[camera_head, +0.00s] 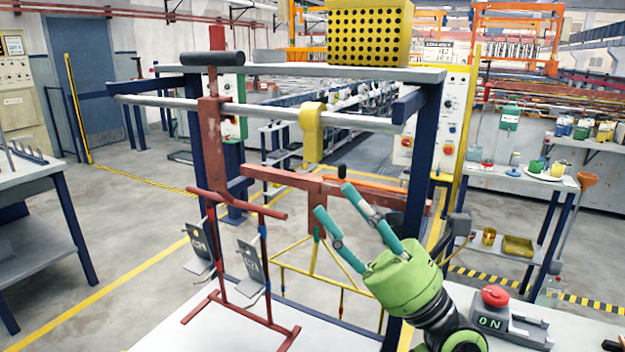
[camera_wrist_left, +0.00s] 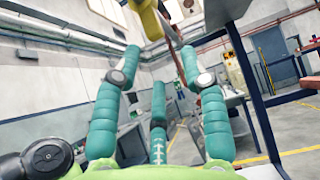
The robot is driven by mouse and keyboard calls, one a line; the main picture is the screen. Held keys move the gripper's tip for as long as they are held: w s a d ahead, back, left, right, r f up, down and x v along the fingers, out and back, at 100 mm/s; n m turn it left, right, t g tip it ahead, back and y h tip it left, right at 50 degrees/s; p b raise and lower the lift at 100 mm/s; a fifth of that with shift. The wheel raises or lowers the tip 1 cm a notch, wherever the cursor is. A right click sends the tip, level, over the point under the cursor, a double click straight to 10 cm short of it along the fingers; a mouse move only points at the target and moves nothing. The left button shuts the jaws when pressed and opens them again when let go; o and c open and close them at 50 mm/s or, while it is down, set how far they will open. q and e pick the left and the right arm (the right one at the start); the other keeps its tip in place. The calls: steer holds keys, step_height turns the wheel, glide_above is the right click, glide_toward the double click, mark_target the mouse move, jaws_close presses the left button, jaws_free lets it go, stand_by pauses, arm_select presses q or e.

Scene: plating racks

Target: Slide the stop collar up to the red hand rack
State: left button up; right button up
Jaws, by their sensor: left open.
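The yellow stop collar (camera_head: 312,135) sits around the pale horizontal bar (camera_head: 260,111), its block hanging below. The red hand rack (camera_head: 213,150) hangs on the same bar to the left, with a dark roller handle (camera_head: 212,58) on top and grey tagged plates on its lower frame. A clear stretch of bar lies between collar and rack. My left gripper (camera_head: 334,200), green with teal fingers, is open and empty, below and right of the collar. In the left wrist view the fingers (camera_wrist_left: 157,75) are spread, and a yellow piece, likely the collar (camera_wrist_left: 148,18), shows beyond them. My right gripper is not in view.
Dark blue posts (camera_head: 424,150) carry the frame, with a grey shelf (camera_head: 290,70) and a yellow perforated box (camera_head: 369,32) above. Another red beam (camera_head: 375,194) with a yellow frame hangs behind my fingers. A red button box (camera_head: 495,297) stands at lower right.

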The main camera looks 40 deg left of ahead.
mark_target(319, 159)
arm_select(q)
step_height(319, 159, up, 3)
steer(key=shift+s+a+f+p, duration=0.1)
steer(key=shift+p, duration=0.8)
steer(key=p+x, duration=0.1)
steer(key=x, duration=0.2)
steer(key=shift+p, duration=0.35)
steer(key=shift+s+a, duration=0.1)
steer(key=shift+a, duration=0.25)
steer(key=shift+d+t, duration=0.2)
steer(key=shift+t, duration=0.1)
steer(key=c, duration=0.5)
jaws_close()
steer(key=shift+s+a, duration=0.1)
steer(key=shift+a, duration=0.05)
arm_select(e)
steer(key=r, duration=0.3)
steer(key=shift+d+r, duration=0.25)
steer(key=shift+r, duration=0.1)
